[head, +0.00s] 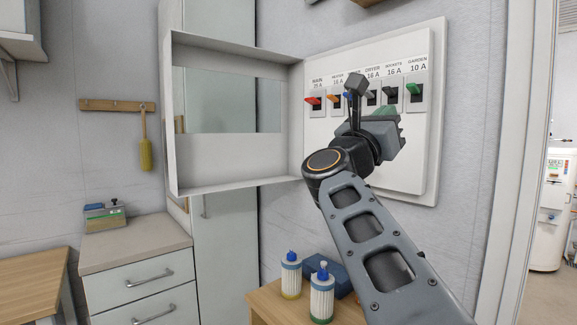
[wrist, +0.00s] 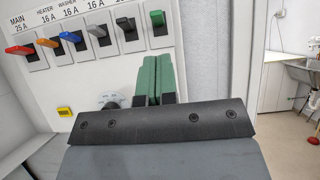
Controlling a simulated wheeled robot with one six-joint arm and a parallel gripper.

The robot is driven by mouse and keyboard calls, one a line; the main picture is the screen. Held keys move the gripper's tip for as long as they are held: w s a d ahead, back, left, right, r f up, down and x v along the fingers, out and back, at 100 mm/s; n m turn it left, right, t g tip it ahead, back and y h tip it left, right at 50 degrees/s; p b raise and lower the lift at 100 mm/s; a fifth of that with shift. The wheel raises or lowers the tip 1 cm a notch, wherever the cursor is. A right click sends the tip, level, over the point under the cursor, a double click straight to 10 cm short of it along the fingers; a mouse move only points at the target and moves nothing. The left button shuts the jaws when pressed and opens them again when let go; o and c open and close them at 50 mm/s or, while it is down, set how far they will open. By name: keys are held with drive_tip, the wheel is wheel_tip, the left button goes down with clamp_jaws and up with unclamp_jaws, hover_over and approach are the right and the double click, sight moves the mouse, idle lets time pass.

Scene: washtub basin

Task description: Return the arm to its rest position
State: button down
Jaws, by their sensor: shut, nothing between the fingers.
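My gripper (wrist: 159,62) shows its green fingers together in the wrist view, with nothing between them. In the head view my arm reaches up in front of the breaker panel (head: 435,100), and its wrist hides most of the fingers. The fingers are just below the row of switches; I cannot tell how far they stand off the panel. The row holds a red switch (wrist: 20,49), an orange one (wrist: 47,42), a blue one (wrist: 71,37), a grey one (wrist: 98,31), a dark one (wrist: 125,24) and a green one (wrist: 158,18).
The panel's open box-like door (head: 235,170) stands left of the panel. Below, two bottles (head: 291,275) and a blue box (head: 335,278) stand on a wooden surface (head: 262,297). A drawer cabinet (head: 140,255) is at left. A doorway (wrist: 250,80) opens at right.

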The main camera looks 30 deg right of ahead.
drive_tip(key=w+a+n+t+y+p, duration=0.7)
drive_tip(key=n+t, duration=0.5)
drive_tip(key=n, duration=0.5)
drive_tip(key=w+a+f+n+y+p, duration=0.6)
drive_tip(key=w+a+f+n+y, duration=0.15)
drive_tip(key=n+y, duration=0.65)
drive_tip(key=s+a+f+n+g+y+p, duration=0.2)
drive_tip(key=s+a+f+n+g+p, duration=0.15)
drive_tip(key=f+n, duration=0.35)
drive_tip(key=s+a+f+n+g+y+p, duration=0.2)
drive_tip(key=s+a+f+n+g+p, duration=0.15)
drive_tip(key=f+n, duration=0.35)
drive_tip(key=s+f+n+g+h+p, duration=0.1)
drive_tip(key=s+f+n+g+p, duration=0.1)
drive_tip(key=s+f+n+g, duration=0.4)
drive_tip(key=s+f+g, duration=0.1)
drive_tip(key=s+f, duration=0.1)
drive_tip(key=s, duration=0.2)
drive_tip(key=shift+s+a+p, duration=0.2)
drive_tip(key=shift+s+p, duration=0.05)
drive_tip(key=shift+p, duration=0.05)
